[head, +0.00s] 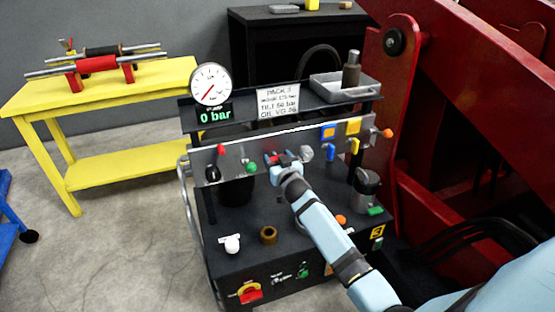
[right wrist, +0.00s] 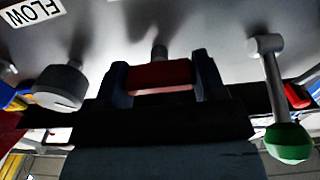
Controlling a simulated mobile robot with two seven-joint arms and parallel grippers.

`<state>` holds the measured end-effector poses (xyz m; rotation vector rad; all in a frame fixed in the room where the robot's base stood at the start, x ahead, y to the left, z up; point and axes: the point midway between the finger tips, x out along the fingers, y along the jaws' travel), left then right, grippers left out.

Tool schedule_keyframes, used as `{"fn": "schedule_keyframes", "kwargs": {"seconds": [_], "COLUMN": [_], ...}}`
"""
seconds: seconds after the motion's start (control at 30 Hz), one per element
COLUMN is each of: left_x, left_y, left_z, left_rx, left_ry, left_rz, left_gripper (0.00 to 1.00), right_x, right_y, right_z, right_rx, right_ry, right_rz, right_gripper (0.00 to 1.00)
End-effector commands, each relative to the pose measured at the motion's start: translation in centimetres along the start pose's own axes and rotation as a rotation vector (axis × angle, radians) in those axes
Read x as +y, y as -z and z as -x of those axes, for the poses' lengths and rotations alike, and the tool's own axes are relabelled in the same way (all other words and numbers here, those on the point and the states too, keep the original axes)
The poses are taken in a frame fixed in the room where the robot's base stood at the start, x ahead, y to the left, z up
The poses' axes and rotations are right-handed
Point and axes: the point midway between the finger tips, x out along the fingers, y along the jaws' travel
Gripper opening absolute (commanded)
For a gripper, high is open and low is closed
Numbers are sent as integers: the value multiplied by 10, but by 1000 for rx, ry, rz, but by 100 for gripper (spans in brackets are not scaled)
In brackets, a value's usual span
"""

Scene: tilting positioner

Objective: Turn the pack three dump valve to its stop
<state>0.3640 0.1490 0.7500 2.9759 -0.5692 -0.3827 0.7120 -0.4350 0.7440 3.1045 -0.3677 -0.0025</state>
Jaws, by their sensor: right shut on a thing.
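The pack three unit is a dark bench with a grey valve panel (head: 232,150) and a sign reading PACK 3 (head: 278,101). My right gripper (head: 284,160) is at the middle of this panel. In the right wrist view, my right gripper (right wrist: 162,78) is shut on a red handle (right wrist: 160,76), one finger at each side. A short grey stem behind the handle meets the panel. In the head view my gripper mostly covers the handle, and its label cannot be read. My left gripper is not in view.
A green-tipped lever (right wrist: 288,142) and a grey round knob (right wrist: 60,86) flank my gripper closely. A round gauge (head: 210,84) stands above a display (head: 215,115) reading 0 bar. A grey tray (head: 343,88) sits on top. Red steel structure (head: 440,120) stands close at right.

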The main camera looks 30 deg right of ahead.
Motion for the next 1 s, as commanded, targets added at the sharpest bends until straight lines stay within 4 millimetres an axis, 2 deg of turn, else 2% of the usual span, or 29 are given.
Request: {"fn": "schedule_keyframes", "kwargs": {"seconds": [0.37, 0.67, 1.0], "left_x": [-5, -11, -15], "left_y": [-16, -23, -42], "left_z": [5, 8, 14], "left_rx": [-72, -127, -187], "left_ry": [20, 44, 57], "left_rz": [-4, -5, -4], "left_gripper": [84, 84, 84], "right_x": [-1, -2, -3], "right_y": [0, -1, -2], "right_z": [0, 0, 1], "right_rx": [-2, -2, -3], "right_ry": [0, 1, 1], "right_rz": [202, 483, 808], "right_gripper": [40, 40, 40]}}
